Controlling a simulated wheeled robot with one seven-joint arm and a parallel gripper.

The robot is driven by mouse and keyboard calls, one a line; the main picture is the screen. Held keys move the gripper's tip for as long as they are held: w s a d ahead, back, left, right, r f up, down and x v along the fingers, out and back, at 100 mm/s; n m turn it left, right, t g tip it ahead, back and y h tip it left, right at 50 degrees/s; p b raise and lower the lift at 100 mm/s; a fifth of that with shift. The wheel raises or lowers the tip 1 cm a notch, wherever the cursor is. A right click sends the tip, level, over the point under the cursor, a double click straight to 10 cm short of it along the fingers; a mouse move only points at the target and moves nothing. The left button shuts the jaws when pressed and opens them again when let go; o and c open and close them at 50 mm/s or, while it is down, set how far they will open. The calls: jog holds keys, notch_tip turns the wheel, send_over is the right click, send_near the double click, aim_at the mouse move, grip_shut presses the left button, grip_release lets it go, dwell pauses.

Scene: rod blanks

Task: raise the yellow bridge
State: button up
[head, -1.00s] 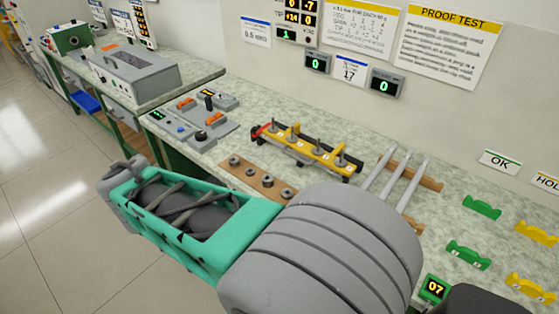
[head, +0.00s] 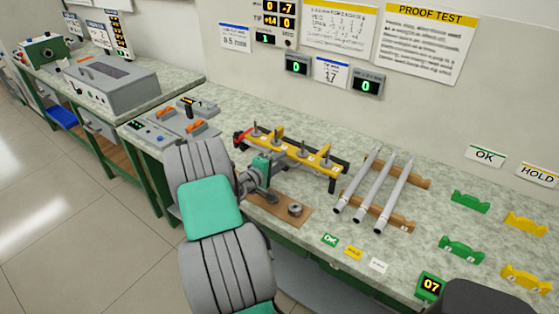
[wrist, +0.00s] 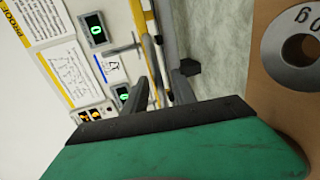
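The yellow bridge (head: 322,163) is a long yellow bar with several upright pegs, set along a dark rail with a red end at its left. It stands toward the back of the bench. My gripper (head: 262,188) is in front of the bridge's left half, over the wooden disc board, and partly covers the view behind it. In the wrist view my gripper's two grey fingers (wrist: 165,82) are apart, with a narrow yellow strip showing beyond them, probably the bridge (wrist: 148,12). I cannot tell whether the fingers touch it.
The wooden board (head: 292,223) carries a grey disc (head: 295,209); a marked disc (wrist: 291,50) is close in the wrist view. Three grey rods (head: 366,181) lie on wooden supports to the right. A control panel (head: 178,125) is at the left. Green and yellow cradles (head: 470,202) stand far right.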

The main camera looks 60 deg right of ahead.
jog(key=shift+d, duration=0.1)
grip_shut()
dwell(1.4)
